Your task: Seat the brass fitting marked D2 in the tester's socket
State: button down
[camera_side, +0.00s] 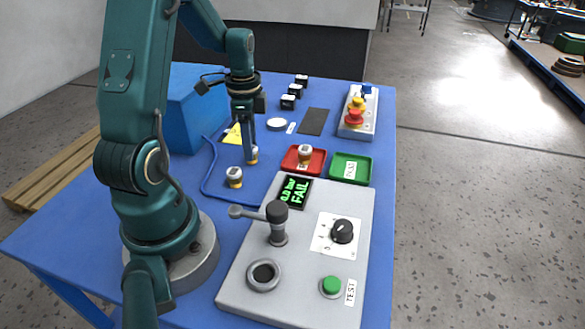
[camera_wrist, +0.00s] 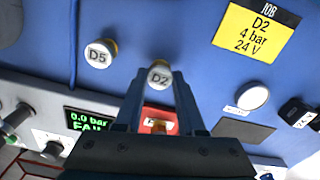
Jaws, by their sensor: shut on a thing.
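The brass fitting marked D2 (camera_wrist: 159,75) has a white cap and is between my gripper's (camera_wrist: 157,88) fingertips, which are shut on it. In the side view my gripper (camera_side: 250,156) points down at the blue table, left of the red tray. The fitting (camera_side: 254,155) is partly hidden there by the fingers; I cannot tell whether it touches the table. The grey tester (camera_side: 230,294) stands at the front with its round dark socket (camera_side: 263,273) at lower left, empty. A lever clamp (camera_side: 277,220) stands behind the socket, its handle pointing left.
Another fitting, D5 (camera_wrist: 100,54), stands near my gripper. The red tray (camera_side: 290,165) holds a fitting; the green tray (camera_side: 345,178) looks empty. The tester's display (camera_side: 294,191) reads 0.0 bar FAIL. A yellow job card (camera_wrist: 257,30) reads D2, 4 bar, 24 V. A blue box (camera_side: 195,115) stands behind my arm.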

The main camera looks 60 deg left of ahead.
notch_tip(320, 180, up, 15)
jog(key=d+m, duration=0.7)
jog(key=d, duration=1.3)
jog(key=s+d+m, duration=0.5)
jog(key=s+d, duration=0.3)
jog(key=s, duration=0.2)
jog(key=shift+d+f, duration=0.2)
jog(key=shift+f, duration=5.05)
jog(key=shift+f, duration=1)
